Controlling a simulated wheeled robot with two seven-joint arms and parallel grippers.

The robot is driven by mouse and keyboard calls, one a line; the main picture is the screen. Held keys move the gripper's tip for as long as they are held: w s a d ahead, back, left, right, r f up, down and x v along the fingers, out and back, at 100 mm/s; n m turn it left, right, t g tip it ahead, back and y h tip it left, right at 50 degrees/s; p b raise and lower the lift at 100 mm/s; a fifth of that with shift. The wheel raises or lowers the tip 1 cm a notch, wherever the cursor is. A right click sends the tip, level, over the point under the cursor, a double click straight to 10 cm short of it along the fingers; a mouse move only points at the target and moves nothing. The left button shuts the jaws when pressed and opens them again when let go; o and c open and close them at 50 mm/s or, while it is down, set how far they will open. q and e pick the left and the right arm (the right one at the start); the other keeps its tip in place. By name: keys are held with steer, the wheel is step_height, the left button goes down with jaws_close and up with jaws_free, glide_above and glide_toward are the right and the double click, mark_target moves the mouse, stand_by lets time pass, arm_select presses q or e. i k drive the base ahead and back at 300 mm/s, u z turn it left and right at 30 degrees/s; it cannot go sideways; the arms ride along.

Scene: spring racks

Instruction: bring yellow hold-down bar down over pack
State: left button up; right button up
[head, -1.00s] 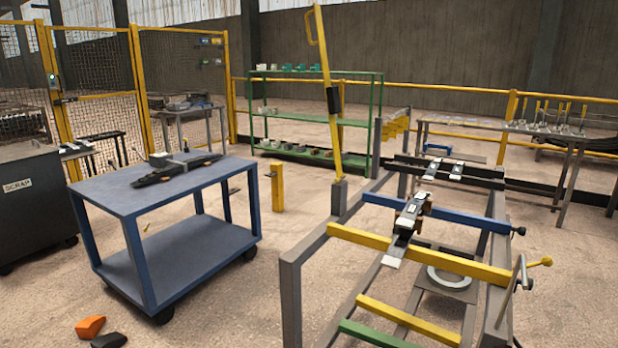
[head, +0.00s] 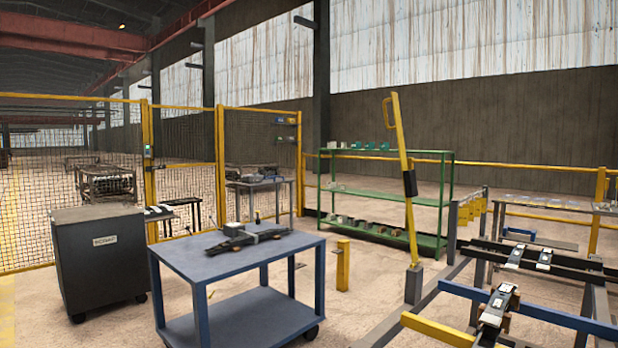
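The yellow hold-down bar (head: 402,165) stands nearly upright, tilted slightly left at its top. It has a handle near its top and a dark block on its side. Its foot meets a grey post (head: 414,284) at the left of the rack. A dark leaf spring pack (head: 497,306) with light pads lies on the rack at the lower right, partly cut off by the frame. The bar is up and away from the pack. Neither of my grippers is in view.
A blue cart (head: 237,262) carrying a dark spring assembly (head: 248,237) stands left of the rack. A dark scrap bin (head: 100,262) is farther left. A short yellow post (head: 343,265) stands between cart and rack. Green shelves (head: 385,195) are behind.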

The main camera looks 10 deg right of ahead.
mark_target(409, 183)
steer(key=u, duration=0.9)
steer(key=i, duration=2.75)
steer(key=z, duration=2.45)
steer(key=i, duration=2.45)
steer(key=z, duration=1.4)
